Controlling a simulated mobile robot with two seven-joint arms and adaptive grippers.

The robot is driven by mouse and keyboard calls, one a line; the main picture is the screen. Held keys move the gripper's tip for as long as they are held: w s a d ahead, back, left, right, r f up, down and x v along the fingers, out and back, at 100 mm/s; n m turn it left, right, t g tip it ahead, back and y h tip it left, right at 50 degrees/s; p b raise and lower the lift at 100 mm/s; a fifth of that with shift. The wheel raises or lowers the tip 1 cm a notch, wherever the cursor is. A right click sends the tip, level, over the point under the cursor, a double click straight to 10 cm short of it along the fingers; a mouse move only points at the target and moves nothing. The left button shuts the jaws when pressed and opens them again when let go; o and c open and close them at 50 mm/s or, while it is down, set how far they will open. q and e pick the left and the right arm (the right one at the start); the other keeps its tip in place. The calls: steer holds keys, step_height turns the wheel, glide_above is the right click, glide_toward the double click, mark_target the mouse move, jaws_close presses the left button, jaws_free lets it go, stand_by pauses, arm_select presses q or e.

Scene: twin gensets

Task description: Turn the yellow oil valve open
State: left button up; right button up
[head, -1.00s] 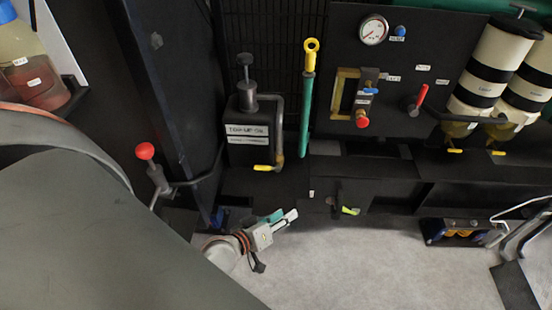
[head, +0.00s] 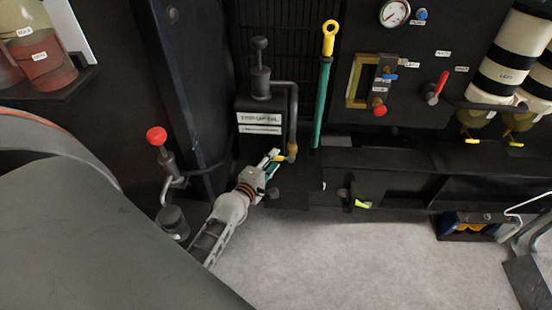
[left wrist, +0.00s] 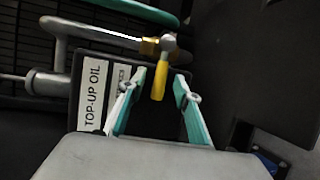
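The yellow oil valve handle (left wrist: 159,80) hangs from a brass fitting (left wrist: 150,46) at the end of a grey pipe, beside a black box labelled TOP-UP OIL (left wrist: 91,92). My left gripper (left wrist: 158,100) is open, with its teal fingers on either side of the yellow handle's line; whether they touch it I cannot tell. In the head view the left gripper (head: 271,163) is at the valve, and its fingers partly hide the yellow handle (head: 279,157). The labelled box (head: 259,118) stands just behind. My right gripper is not in view.
A green dipstick tube with a yellow ring (head: 328,40) rises right of the valve. A red-knobbed lever (head: 156,136) stands left of my arm. A dark panel holds a gauge (head: 394,13) and a red-handled lever (head: 441,83). The grey floor (head: 340,260) in front is clear.

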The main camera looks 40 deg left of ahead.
arm_select(q)
steer(key=shift+x, duration=0.8)
steer(key=shift+w, duration=0.15)
jaws_close()
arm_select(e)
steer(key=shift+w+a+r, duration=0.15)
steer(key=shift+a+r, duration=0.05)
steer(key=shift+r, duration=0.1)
